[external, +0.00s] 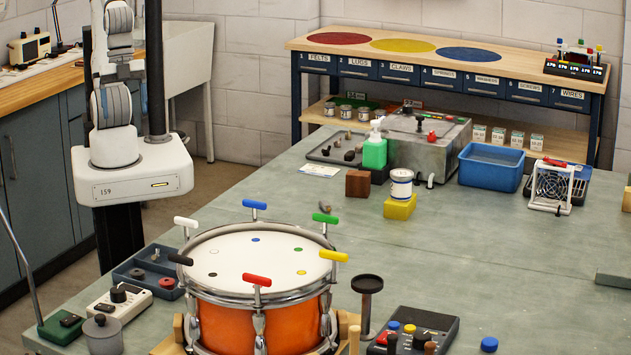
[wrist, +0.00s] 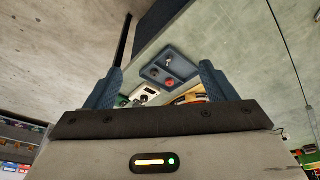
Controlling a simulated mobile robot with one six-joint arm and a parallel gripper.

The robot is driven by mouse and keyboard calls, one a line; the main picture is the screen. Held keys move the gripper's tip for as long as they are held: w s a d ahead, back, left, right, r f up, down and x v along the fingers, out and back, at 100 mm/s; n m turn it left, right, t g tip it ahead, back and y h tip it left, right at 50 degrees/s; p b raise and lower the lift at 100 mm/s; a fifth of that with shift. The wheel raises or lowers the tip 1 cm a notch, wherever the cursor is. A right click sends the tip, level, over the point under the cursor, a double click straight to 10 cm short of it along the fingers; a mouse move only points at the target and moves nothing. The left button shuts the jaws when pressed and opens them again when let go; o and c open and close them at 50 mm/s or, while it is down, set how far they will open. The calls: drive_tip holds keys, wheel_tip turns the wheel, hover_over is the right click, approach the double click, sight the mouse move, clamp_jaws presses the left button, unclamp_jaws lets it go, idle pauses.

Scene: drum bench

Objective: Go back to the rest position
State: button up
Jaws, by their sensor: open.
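My gripper shows in the wrist view (wrist: 160,78) with its two blue fingers wide apart. Nothing is held between them; only the distant bench and the small blue tray (wrist: 171,69) appear past the fingers. In the external view my arm stands upright at the left, and its upper end is cut off by the top edge, so the gripper is hidden there. The orange drum (external: 262,318) stands on the bench (external: 450,262) at the front, well apart from my arm. T-shaped keys in several colours stand around its rim, including a red key (external: 256,280).
A blue parts tray (external: 149,272) and a white meter (external: 119,301) lie left of the drum. A black stand (external: 366,305) and a control box (external: 412,330) are right of it. A blue bin (external: 490,167) stands farther back. The bench's middle right is clear.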

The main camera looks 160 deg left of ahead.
drive_tip(key=s, duration=0.1)
drive_tip(key=s+d+f, duration=0.1)
drive_tip(key=s+f, duration=0.1)
drive_tip(key=shift+s+d, duration=0.3)
drive_tip(key=shift+d, duration=0.05)
